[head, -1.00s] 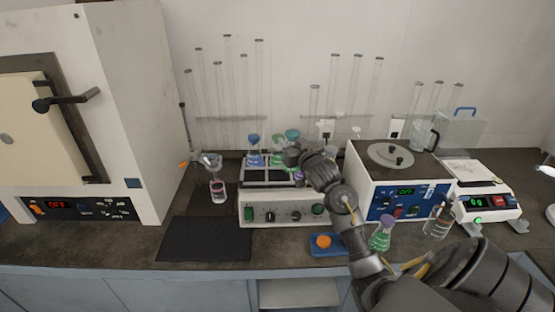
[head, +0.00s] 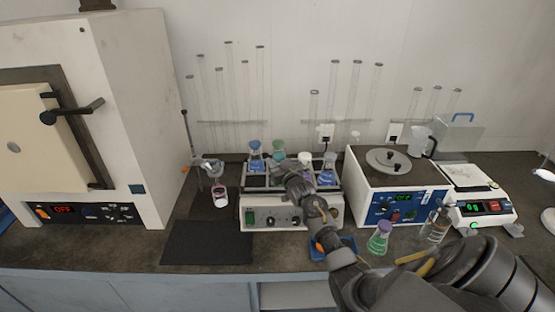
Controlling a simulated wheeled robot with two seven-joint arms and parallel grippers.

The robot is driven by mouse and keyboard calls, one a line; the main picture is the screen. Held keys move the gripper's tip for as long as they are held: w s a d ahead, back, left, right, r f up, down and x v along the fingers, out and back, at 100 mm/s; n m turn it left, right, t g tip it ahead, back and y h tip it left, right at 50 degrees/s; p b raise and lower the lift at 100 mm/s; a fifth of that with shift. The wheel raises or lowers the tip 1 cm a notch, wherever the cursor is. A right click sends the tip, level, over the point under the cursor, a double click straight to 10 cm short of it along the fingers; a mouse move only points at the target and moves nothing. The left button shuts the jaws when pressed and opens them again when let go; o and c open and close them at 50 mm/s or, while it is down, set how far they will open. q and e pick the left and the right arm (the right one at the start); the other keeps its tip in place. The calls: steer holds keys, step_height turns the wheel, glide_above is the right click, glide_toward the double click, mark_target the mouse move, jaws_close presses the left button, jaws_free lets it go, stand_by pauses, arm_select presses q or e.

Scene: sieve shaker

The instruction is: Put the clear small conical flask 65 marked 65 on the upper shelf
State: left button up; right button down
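Several conical flasks stand on the shaker (head: 262,212): one with a blue stopper (head: 255,157), a green one (head: 279,152), one with a white top (head: 305,158) and one with blue liquid (head: 328,170). Their marks are too small to read, so I cannot tell which is flask 65. My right gripper (head: 290,172) is over the shaker's front middle, in front of the flasks. Its fingers are hidden or too small to tell if they hold anything. My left gripper is not in view. I cannot make out an upper shelf.
A furnace (head: 150,120) stands left, with a dark mat (head: 207,243) before the bench middle. A blue tray (head: 345,243) is partly behind my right arm. A green flask (head: 379,240) and a beaker (head: 434,229) stand before the blue-fronted device (head: 375,203). A balance (head: 483,207) is right.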

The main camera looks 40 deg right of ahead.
steer(key=shift+s, duration=0.1)
steer(key=shift+f, duration=0.1)
steer(key=shift+f, duration=0.15)
steer(key=c, duration=1)
jaws_free()
steer(key=shift+o, duration=0.2)
